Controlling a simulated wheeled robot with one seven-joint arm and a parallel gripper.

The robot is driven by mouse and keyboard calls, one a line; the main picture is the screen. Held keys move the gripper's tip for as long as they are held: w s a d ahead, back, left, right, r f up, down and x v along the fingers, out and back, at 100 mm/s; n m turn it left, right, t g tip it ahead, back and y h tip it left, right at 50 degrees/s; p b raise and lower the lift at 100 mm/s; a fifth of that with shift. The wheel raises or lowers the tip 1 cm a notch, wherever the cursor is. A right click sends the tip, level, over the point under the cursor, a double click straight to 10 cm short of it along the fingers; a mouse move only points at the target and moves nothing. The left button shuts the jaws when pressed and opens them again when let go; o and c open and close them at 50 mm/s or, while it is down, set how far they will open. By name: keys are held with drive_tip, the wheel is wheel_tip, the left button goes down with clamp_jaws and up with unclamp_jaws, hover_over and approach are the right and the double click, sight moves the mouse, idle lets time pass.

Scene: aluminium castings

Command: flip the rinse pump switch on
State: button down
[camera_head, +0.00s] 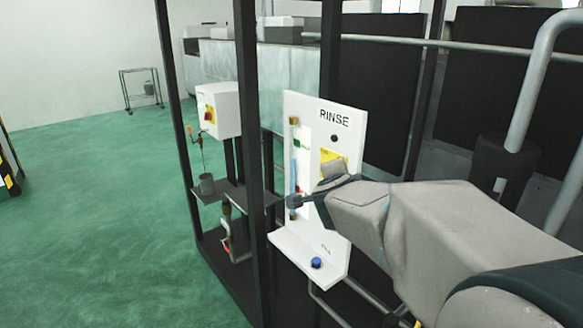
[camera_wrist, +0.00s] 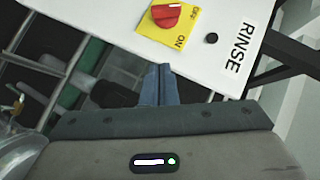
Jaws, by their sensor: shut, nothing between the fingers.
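The white rinse panel (camera_head: 305,110) stands in a dark frame, lettered RINSE at its top. Its switch is a red rotary knob (camera_wrist: 167,15) on a yellow plate (camera_wrist: 151,28) marked OFF and ON, at the top of the wrist view. A white mark shows on the knob on the side nearer OFF. In the head view the yellow plate (camera_head: 329,155) is partly covered by my wrist, and the knob is hidden. My gripper (camera_wrist: 163,68) is shut and empty, its tips just below the panel edge in the wrist view and apart from the knob. It also shows in the head view (camera_head: 291,201).
A black button (camera_wrist: 211,38) sits beside the yellow plate. A tube gauge (camera_head: 293,165) runs up the panel's left side, close to my gripper. A blue button (camera_head: 316,263) is on the lower ledge. A dark post (camera_head: 250,150) stands left. Green floor beyond is open.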

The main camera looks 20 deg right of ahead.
drive_tip(key=w+a+f+b+x, duration=0.1)
drive_tip(key=a+b+x, duration=0.1)
drive_tip(key=x, duration=1.1)
drive_tip(key=shift+a+b, duration=0.25)
drive_tip(key=shift+b, duration=0.4)
drive_tip(key=shift+s+f+b, duration=0.1)
drive_tip(key=shift+b, duration=0.4)
drive_tip(key=shift+t+b, duration=0.3)
drive_tip(key=shift+b, duration=0.45)
